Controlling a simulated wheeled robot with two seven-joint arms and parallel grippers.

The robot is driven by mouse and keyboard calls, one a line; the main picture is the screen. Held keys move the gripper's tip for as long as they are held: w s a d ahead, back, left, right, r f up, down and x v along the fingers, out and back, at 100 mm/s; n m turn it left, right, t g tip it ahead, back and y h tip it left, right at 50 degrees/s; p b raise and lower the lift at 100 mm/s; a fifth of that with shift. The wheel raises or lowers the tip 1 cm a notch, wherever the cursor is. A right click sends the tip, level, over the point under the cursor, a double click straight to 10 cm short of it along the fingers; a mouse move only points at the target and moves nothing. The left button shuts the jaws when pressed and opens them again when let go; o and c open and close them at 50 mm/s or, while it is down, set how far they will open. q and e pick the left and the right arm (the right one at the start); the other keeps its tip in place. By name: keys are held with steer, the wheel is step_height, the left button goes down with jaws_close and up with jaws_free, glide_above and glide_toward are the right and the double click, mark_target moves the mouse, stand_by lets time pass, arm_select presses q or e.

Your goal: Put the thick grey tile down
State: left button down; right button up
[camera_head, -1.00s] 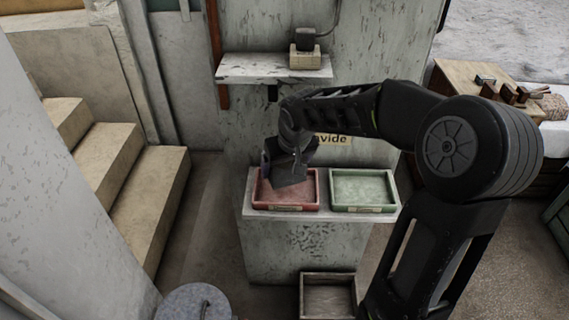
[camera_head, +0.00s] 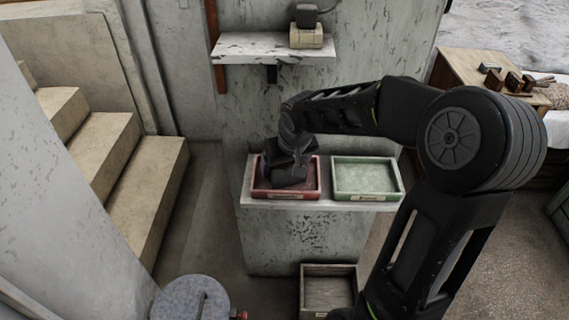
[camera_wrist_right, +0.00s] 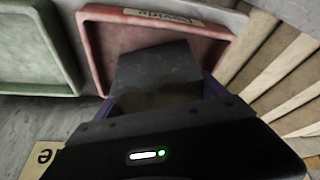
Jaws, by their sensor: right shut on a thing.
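The thick grey tile (camera_wrist_right: 157,68) is dark and flat-faced in the right wrist view. My right gripper (camera_wrist_right: 160,98) is shut on it, with a purple finger at either side. The tile is over the red tray (camera_wrist_right: 100,45), and I cannot tell whether it touches the tray floor. In the head view my right gripper (camera_head: 288,176) is down at the red tray (camera_head: 318,180), over its left and middle part. The gripper and wrist hide most of the tile there. My left gripper is not in view.
A green tray (camera_head: 365,178), empty, stands right of the red one on the same ledge (camera_head: 245,200). A shelf (camera_head: 235,46) with a small device (camera_head: 306,36) is above. A wooden box (camera_head: 328,290) sits below. Stairs (camera_head: 140,190) are at left.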

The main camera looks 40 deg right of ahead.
steer(key=o, duration=1.6)
steer(key=shift+f, duration=0.2)
steer(key=o, duration=0.4)
steer(key=shift+r, duration=0.15)
steer(key=shift+r, duration=0.15)
steer(key=p+v, duration=0.1)
steer(key=v, duration=1)
steer(key=shift+r, duration=0.4)
steer(key=shift+s, duration=0.15)
